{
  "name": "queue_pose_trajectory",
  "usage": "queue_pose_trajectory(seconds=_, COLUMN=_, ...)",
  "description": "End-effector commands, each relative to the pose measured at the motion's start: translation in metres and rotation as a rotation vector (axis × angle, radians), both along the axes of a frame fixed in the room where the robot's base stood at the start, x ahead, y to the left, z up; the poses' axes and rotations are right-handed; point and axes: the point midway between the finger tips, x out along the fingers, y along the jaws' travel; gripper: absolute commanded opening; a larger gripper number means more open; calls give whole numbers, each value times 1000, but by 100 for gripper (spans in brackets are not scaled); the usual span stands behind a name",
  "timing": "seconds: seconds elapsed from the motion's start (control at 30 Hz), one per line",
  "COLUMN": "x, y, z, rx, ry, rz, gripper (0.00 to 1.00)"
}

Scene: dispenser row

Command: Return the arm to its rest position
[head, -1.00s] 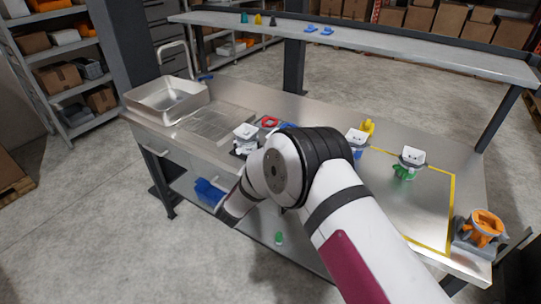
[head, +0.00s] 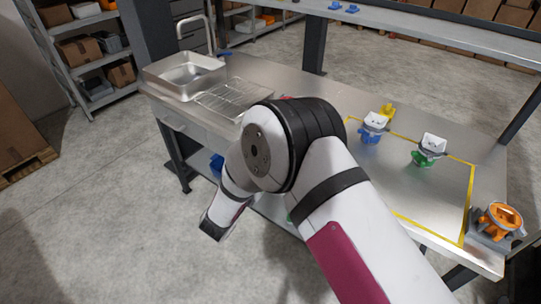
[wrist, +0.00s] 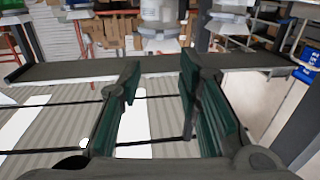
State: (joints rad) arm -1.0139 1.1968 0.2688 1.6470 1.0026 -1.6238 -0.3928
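My arm (head: 345,215) fills the middle of the head view, bent over the front of the steel workbench (head: 400,195). Its lower part hangs past the bench's front edge at the left, ending in a dark part; the fingers cannot be made out there. In the wrist view my gripper (wrist: 160,88) has its two green-padded fingers apart, with nothing held between them. The arm hides part of the bench's middle.
A sink (head: 185,75) and a wire rack (head: 235,98) are at the bench's left. A blue-based dispenser (head: 373,128), a green-based dispenser (head: 429,151) and an orange one (head: 500,220) stand at the right. Floor (head: 110,220) at left is clear.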

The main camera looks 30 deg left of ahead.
Motion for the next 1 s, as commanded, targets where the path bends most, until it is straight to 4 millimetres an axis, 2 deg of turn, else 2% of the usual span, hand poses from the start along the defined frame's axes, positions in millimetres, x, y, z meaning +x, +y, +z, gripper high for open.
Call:
queue_pose_trajectory(seconds=0.33, x=2, y=0, z=1, rx=2, ry=1, rz=0, gripper=32)
queue_pose_trajectory(seconds=0.47, x=17, y=0, z=18, rx=27, ry=19, rz=17, gripper=32)
queue_pose_trajectory(seconds=0.57, x=41, y=1, z=47, rx=69, ry=57, rz=56, gripper=32)
queue_pose_trajectory(seconds=0.73, x=86, y=-11, z=111, rx=135, ry=144, rz=148, gripper=32)
queue_pose_trajectory(seconds=0.87, x=109, y=-31, z=159, rx=164, ry=206, rz=214, gripper=32)
queue_pose_trajectory(seconds=1.0, x=123, y=-64, z=206, rx=172, ry=271, rz=273, gripper=32)
